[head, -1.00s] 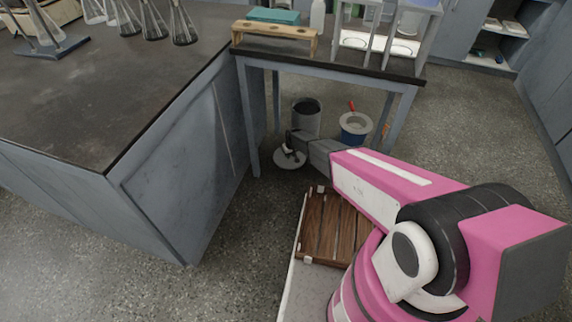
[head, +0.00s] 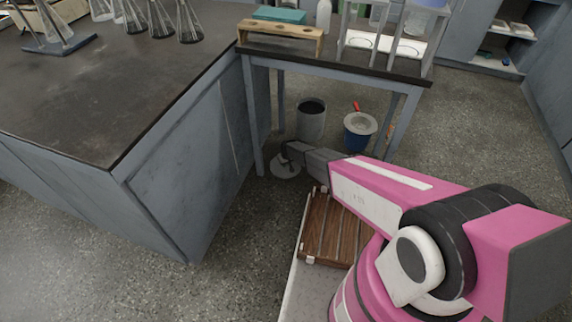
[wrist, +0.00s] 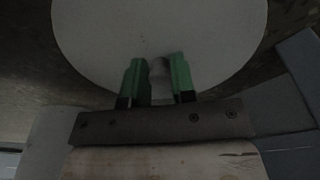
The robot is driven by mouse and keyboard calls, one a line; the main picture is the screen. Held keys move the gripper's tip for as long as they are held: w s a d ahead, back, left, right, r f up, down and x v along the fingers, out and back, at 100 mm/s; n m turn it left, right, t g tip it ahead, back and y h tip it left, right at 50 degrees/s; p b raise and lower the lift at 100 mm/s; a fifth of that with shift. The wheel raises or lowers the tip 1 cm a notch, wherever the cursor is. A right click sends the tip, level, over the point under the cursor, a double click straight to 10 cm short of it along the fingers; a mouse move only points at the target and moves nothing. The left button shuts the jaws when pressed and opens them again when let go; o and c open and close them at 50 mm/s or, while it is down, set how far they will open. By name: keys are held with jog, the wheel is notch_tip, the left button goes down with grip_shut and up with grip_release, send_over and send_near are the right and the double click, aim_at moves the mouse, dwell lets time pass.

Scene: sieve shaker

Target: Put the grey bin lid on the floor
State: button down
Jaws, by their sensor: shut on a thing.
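The grey bin lid (head: 284,170) is a round, pale grey disc low near the floor, by the near left leg of the small table. In the wrist view the lid (wrist: 160,30) fills the upper middle. My gripper (wrist: 158,72) has its two green fingers shut on the lid's small knob (wrist: 159,70). In the head view my gripper (head: 290,152) is above the lid and hides part of it. I cannot tell whether the lid touches the floor. The grey bin (head: 311,122) stands with its top open, just behind the lid under the table.
A blue bucket (head: 358,140) with a pale bowl-like top and red handle stands right of the bin. The small table's legs (head: 253,120) and the bench side (head: 190,165) are close to the lid. Floor (head: 250,230) in front is clear.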

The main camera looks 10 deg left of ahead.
aim_at(288, 168)
jog(key=shift+f, duration=0.1)
jog(key=c, duration=0.9)
grip_release()
jog(key=shift+c, duration=0.2)
notch_tip(288, 168, up, 12)
jog(key=s+d, duration=0.1)
jog(key=s+d+r+m, duration=0.2)
jog(key=s+d+r, duration=0.1)
jog(key=d+r, duration=1.05)
jog(key=s+d+r+m, duration=0.2)
jog(key=s+d+r, duration=0.4)
jog(key=d+r, duration=0.3)
jog(key=s+d+r+m+g, duration=0.1)
jog(key=s+d+r+m, duration=0.1)
jog(key=s+d+r, duration=0.5)
jog(key=s+d+r+m+h, duration=0.1)
jog(key=s+d+r+m, duration=0.1)
jog(key=s+d+r, duration=0.4)
jog(key=d+r, duration=0.5)
jog(key=d, duration=0.4)
jog(key=shift+s+r, duration=0.15)
jog(key=shift+s, duration=0.25)
jog(key=shift+a, duration=0.1)
